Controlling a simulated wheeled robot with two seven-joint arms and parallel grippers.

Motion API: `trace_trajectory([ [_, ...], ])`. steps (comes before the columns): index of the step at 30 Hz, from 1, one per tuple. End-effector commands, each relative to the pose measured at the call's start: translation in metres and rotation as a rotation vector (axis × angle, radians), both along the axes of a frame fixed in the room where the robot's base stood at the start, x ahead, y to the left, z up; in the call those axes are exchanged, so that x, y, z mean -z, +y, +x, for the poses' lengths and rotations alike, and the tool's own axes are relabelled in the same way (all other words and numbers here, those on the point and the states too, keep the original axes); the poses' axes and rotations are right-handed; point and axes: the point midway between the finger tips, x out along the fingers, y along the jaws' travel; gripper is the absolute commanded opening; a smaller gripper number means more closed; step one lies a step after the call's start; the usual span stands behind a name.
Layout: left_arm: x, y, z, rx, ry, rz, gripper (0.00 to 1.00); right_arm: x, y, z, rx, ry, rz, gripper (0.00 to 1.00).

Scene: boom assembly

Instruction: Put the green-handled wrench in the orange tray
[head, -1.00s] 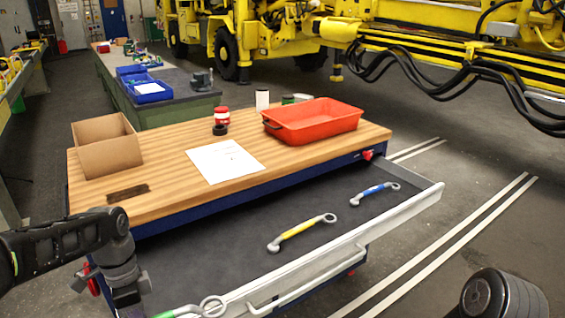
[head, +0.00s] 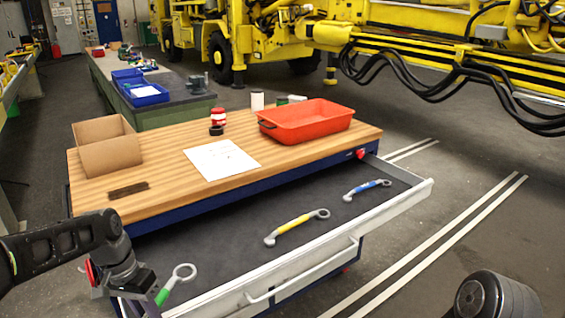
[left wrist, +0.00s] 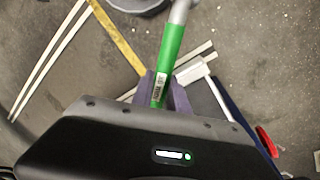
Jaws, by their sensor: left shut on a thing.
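The green-handled wrench (head: 163,296) is held in my left gripper (head: 146,304) at the drawer's near left corner, its grey ring end pointing up and right. In the left wrist view, the green handle (left wrist: 171,52) sits between the two purple fingers of my left gripper (left wrist: 163,92). The lower part of the handle is hidden by the gripper. The orange tray (head: 318,132) stands empty on the right part of the wooden worktop, well away from the wrench. My right gripper is out of view.
The open drawer (head: 230,240) holds a yellow-handled wrench (head: 293,226) and a blue-handled wrench (head: 366,188). On the worktop (head: 165,185) are an open cardboard box (head: 108,155), a paper sheet (head: 222,160), a red-and-white can (head: 218,117) and a white cylinder (head: 257,101).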

Motion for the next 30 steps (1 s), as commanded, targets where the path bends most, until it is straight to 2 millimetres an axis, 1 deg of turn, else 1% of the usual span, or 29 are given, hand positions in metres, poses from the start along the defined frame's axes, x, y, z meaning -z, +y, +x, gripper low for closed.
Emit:
trace_trajectory([
  [3, 0.004, -0.024, 0.024, -0.172, -0.002, -0.002, 0.00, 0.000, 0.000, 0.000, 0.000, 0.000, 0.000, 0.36],
  [5, 0.006, -0.040, 0.036, -0.243, -0.003, -0.003, 0.00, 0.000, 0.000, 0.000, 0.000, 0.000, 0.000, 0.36],
  [6, 0.008, -0.052, 0.043, -0.280, -0.002, -0.002, 0.00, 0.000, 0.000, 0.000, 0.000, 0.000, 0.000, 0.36],
  [9, 0.013, -0.080, 0.055, -0.276, -0.002, -0.002, 0.00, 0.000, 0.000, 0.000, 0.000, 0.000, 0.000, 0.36],
  [13, 0.016, -0.104, 0.057, -0.226, -0.001, 0.000, 0.00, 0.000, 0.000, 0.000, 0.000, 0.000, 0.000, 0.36],
  [15, 0.016, -0.112, 0.058, -0.209, -0.001, 0.000, 0.00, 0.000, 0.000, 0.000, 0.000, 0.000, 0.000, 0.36],
  [17, 0.016, -0.115, 0.058, -0.202, -0.001, 0.000, 0.00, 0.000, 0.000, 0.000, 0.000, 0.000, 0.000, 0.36],
  [26, 0.015, -0.115, 0.058, -0.200, -0.002, 0.000, 0.00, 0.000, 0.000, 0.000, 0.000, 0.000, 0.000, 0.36],
  [29, 0.008, -0.115, 0.058, -0.200, -0.003, 0.000, 0.00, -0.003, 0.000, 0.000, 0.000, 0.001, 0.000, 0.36],
  [30, 0.003, -0.115, 0.058, -0.199, -0.003, -0.001, 0.00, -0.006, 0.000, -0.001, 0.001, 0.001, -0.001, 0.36],
])
